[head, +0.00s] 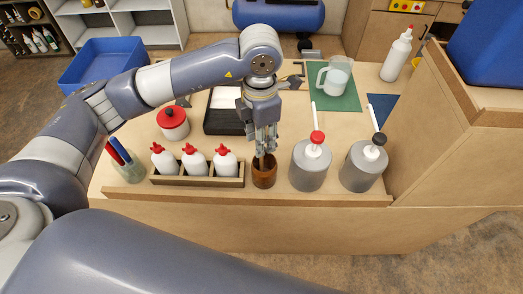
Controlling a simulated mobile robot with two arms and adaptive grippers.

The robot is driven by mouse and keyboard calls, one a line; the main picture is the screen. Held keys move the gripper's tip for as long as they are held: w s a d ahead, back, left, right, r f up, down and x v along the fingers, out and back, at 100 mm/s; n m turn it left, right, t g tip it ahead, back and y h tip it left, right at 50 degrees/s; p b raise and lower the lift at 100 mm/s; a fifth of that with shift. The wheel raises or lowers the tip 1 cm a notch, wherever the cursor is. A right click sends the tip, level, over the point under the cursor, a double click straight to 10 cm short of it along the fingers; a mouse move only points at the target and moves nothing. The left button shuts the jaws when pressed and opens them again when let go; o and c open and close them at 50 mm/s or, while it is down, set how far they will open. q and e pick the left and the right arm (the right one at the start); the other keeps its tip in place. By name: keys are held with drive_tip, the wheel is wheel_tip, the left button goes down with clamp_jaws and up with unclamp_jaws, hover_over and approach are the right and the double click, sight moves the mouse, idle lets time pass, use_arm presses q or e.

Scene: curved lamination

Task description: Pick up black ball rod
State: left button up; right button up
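A white rod with a black ball (379,139) stands tilted in the right grey canister (360,174), its white tip leaning up and left. A similar rod with a red ball (317,137) stands in the grey canister (309,174) to its left. My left gripper (264,152) points down over a brown cup (264,176), left of both canisters and apart from the black ball rod. Its fingers are close together over the cup's mouth. I cannot tell whether they hold anything. My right gripper is not in view.
A wooden rack (200,181) with several red-topped white bottles stands left of the cup. Behind are a red-lidded jar (173,122), a black tray (222,124) and a jug (335,75) on a green mat (348,101). A wooden side panel (430,140) rises close right of the right canister.

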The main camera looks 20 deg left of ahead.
use_arm(q)
drive_tip(key=f+p, duration=0.3)
drive_tip(key=f, duration=0.2)
drive_tip(key=shift+w+f, duration=0.2)
drive_tip(key=shift+c, duration=0.5)
drive_tip(key=shift+d, duration=0.1)
clamp_jaws()
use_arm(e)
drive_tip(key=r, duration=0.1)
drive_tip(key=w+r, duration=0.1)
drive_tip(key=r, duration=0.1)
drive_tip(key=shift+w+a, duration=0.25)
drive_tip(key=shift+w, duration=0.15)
